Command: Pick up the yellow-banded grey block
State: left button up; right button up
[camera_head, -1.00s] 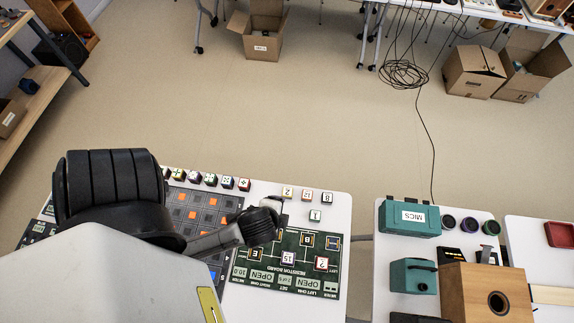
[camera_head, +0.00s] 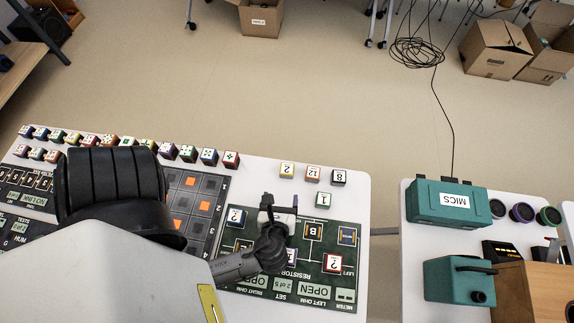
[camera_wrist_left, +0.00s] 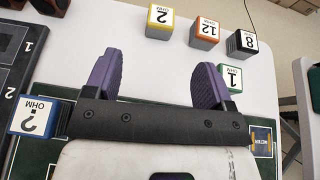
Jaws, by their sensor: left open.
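The yellow-banded grey block (camera_head: 286,171), with a white top marked 2, stands upright on the white table just beyond the board's far edge. In the left wrist view it is at the top (camera_wrist_left: 160,22), ahead of the gap between my fingers and apart from them. My left gripper (camera_head: 280,204) is over the far edge of the resistor board, on the near side of the block. Its purple fingers (camera_wrist_left: 157,72) are spread, with bare white table between them. My right gripper is not in view.
An orange-banded block (camera_head: 313,173) and a black-banded block (camera_head: 338,177) stand in the same row to the right. A green-banded block (camera_head: 323,200) is close to my right finger in the wrist view. A blue-banded block (camera_wrist_left: 35,117) is left. Bare table surrounds the row.

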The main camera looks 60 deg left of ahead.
pick_arm(q)
jog(key=b, duration=0.2)
send_near(287, 169)
jog(key=x, duration=0.4)
jog(key=shift+a+r, duration=0.1)
jog(key=shift+a, duration=0.1)
jog(key=x, duration=0.2)
jog(key=b+x, duration=0.1)
jog(key=x, duration=0.1)
jog(key=shift+w+f, duration=0.1)
jog(key=shift+f, duration=0.2)
jog(key=shift+w+a+f+b, duration=0.15)
jog(key=shift+w+a+b, duration=0.15)
jog(key=shift+a, duration=0.1)
jog(key=shift+s, duration=0.1)
jog(key=c, duration=1)
